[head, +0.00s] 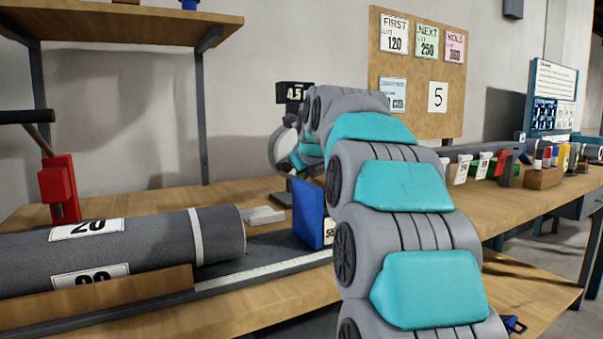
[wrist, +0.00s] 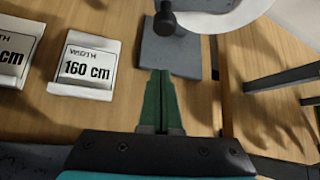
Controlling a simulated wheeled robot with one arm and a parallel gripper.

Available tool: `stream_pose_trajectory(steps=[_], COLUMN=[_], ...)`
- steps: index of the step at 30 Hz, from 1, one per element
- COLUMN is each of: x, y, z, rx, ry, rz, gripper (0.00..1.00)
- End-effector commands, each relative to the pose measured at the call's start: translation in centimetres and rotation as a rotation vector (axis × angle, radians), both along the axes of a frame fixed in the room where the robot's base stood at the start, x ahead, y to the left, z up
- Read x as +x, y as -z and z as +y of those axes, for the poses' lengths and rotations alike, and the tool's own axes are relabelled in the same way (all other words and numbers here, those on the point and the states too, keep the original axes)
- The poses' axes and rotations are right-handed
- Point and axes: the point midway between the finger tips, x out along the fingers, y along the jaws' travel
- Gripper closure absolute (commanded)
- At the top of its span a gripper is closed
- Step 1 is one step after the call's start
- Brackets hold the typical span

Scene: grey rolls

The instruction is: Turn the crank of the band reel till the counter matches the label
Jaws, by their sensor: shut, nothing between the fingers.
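The band reel (head: 284,152) stands on the bench, partly hidden behind my arm in the head view. The black counter (head: 295,92) above it reads 4.5 m. In the wrist view part of the reel's white disc (wrist: 232,12) shows at the top. A dark knob on a short stem, apparently the crank handle (wrist: 165,22), is just beyond my fingertips. My gripper (wrist: 160,76) is shut and empty, with its fingers pointing at the knob and looking slightly apart from it. My arm hides the gripper in the head view. A white label (head: 438,97) on the pinboard reads 5.
A grey roll (head: 130,245) with labels reading 20 lies at left. A blue block (head: 308,213) stands beside my arm. A red clamp (head: 58,185) is at far left. Width cards, one reading 160 cm (wrist: 88,66), lie left of my gripper. Small bins line the right.

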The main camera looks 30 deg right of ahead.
Motion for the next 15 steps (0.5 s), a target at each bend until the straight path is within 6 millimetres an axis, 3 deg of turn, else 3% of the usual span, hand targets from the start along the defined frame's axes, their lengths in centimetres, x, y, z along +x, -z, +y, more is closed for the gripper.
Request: stream_pose_trajectory(steps=[8,15], x=[4.3,4.3], y=[3.8,0.5], z=[-0.9,0.0], rx=[0.002,-0.001], ry=[-0.002,-0.001], rz=[0.003,-0.004], gripper=[1.00,1.00])
